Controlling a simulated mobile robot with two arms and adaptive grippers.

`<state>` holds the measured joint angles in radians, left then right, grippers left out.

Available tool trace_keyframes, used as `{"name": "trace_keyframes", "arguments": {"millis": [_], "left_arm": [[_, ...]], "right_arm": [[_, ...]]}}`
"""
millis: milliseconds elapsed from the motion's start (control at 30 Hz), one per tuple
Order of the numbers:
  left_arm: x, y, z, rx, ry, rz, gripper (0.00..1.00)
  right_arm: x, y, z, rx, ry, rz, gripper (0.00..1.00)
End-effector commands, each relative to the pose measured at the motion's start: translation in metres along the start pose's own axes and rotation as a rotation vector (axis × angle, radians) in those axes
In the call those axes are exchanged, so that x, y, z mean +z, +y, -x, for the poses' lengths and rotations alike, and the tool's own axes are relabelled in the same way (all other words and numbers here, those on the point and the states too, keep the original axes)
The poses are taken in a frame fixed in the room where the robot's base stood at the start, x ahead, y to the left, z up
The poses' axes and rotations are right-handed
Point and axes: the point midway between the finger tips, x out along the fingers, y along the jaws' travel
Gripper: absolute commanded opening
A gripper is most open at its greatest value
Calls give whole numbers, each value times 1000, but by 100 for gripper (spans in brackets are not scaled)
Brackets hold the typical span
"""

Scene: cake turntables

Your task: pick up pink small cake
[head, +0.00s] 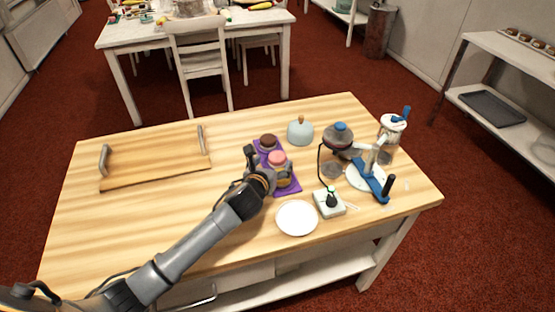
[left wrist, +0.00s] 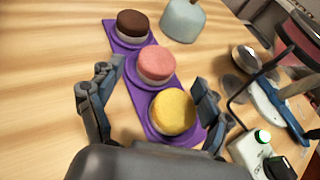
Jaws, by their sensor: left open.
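The pink small cake (left wrist: 156,64) sits in the middle of a purple tray (left wrist: 123,46), between a brown cake (left wrist: 134,25) and a yellow cake (left wrist: 172,111). In the head view the pink cake (head: 277,158) shows just beyond my left gripper (head: 266,165). My left gripper (left wrist: 152,98) is open and empty in the wrist view. Its fingers are spread to either side of the tray, with the yellow cake between them and the pink cake a little farther out. The yellow cake is partly hidden in the head view. My right gripper is not in view.
A white plate (head: 297,218) lies in front of the tray. A siphon coffee maker (head: 340,140) and a small white box (head: 329,203) stand to the right. A pale blue jar (head: 300,131) stands behind. A wooden tray (head: 155,160) with handles is at left.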

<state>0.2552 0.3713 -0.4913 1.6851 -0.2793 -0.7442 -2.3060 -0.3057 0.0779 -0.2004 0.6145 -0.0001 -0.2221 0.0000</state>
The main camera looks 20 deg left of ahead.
Motion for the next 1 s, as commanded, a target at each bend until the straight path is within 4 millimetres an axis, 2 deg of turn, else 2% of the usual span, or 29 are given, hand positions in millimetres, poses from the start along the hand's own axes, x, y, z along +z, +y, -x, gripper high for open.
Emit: {"name": "trace_keyframes", "arguments": {"millis": [133,333,667,767,900,1000], "left_arm": [[0,1,-17,1,1,5,79],[-1,2,-43,1,1,3,79],[-1,3,-50,0,1,1,79],[-1,3,-50,0,1,1,62],[-1,3,-50,0,1,1,34],[-1,3,-50,0,1,1,33]], "right_arm": [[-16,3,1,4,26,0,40],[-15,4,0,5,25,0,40],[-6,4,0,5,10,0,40],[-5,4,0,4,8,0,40],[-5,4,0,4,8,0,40],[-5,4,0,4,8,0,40]]}}
